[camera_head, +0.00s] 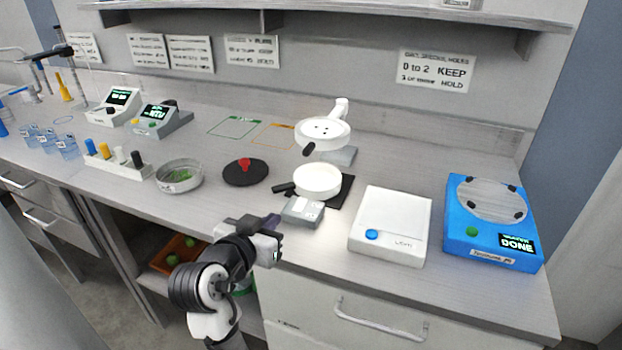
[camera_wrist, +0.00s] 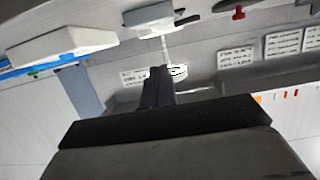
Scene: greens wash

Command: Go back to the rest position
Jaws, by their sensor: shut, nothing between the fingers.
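My gripper (camera_head: 272,221) is at the front edge of the bench in the head view, with my dark and white arm bent below it. In the wrist view my gripper (camera_wrist: 160,75) shows its dark fingers together, with nothing held between them. The fingers stand just left of and in front of a small grey box (camera_head: 303,211) on the bench. I cannot tell from the head view how high above the bench they are.
A white pan-like dish (camera_head: 317,180) on a black mat, a white device (camera_head: 392,225) and a blue device (camera_head: 491,222) stand right. A glass bowl (camera_head: 180,177) with greens and a black disc (camera_head: 245,172) with a red knob lie left. An orange crate (camera_head: 164,265) is below.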

